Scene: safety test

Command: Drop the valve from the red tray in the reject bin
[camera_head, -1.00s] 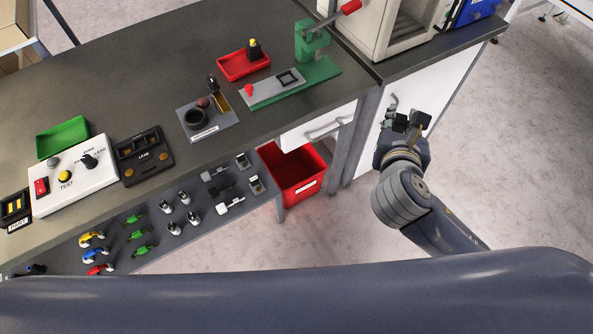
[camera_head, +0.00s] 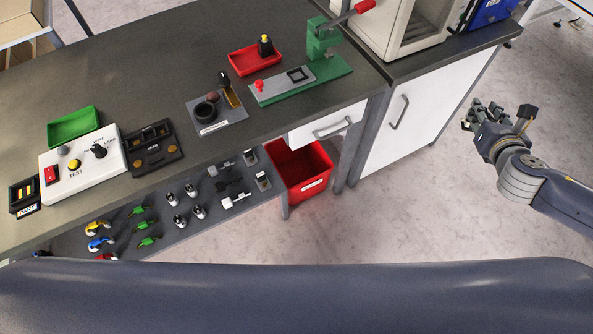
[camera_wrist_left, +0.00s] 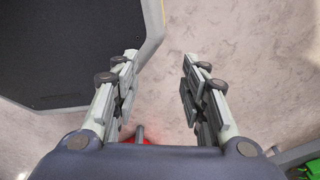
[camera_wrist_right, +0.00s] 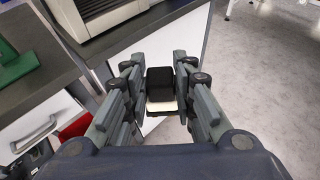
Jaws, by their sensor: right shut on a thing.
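A black valve-like part with a yellow top (camera_head: 265,46) stands in the red tray (camera_head: 240,70) at the back of the bench. A red bin (camera_head: 316,178) with a white label, too small to read, stands on the floor under the bench; I take it as the reject bin. My right gripper (camera_head: 482,117) is out over the floor, right of the bench and bin. It is shut on a black block-like part (camera_wrist_right: 160,78) with a pale lower section, between the fingers in the right wrist view. My left gripper (camera_wrist_left: 160,85) is open and empty; the head view does not show it.
A green press (camera_head: 320,45) stands beside the red tray. A grey fixture plate (camera_head: 228,118), control box (camera_head: 60,165) and green tray (camera_head: 72,127) are on the bench. A white cabinet (camera_head: 420,115) stands right of the bin. The floor at right is clear.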

